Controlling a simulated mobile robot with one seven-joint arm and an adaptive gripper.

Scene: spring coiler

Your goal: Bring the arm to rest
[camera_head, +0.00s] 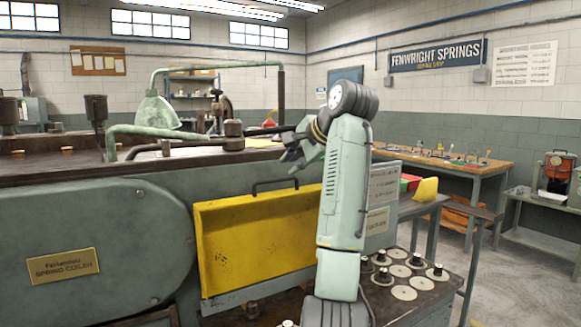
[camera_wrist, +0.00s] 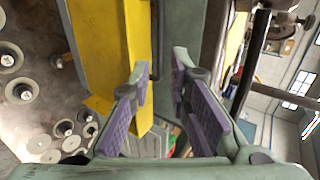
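My arm (camera_head: 342,190) rises in the middle of the head view and bends over at the top. My gripper (camera_head: 287,160) points left and down beside the coiler, close to the black handle (camera_head: 274,183) of the yellow panel (camera_head: 255,240); I cannot tell from here whether it touches. The yellow panel (camera_wrist: 100,50) shows behind the left finger there.
The green spring coiler (camera_head: 95,240) fills the left, with a green lamp (camera_head: 157,112) above it. A dark table with several pale discs (camera_head: 403,292) stands at the lower right. A wooden workbench (camera_head: 450,165) and a grey stand (camera_head: 540,205) are farther right, with open floor (camera_head: 520,285) before them.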

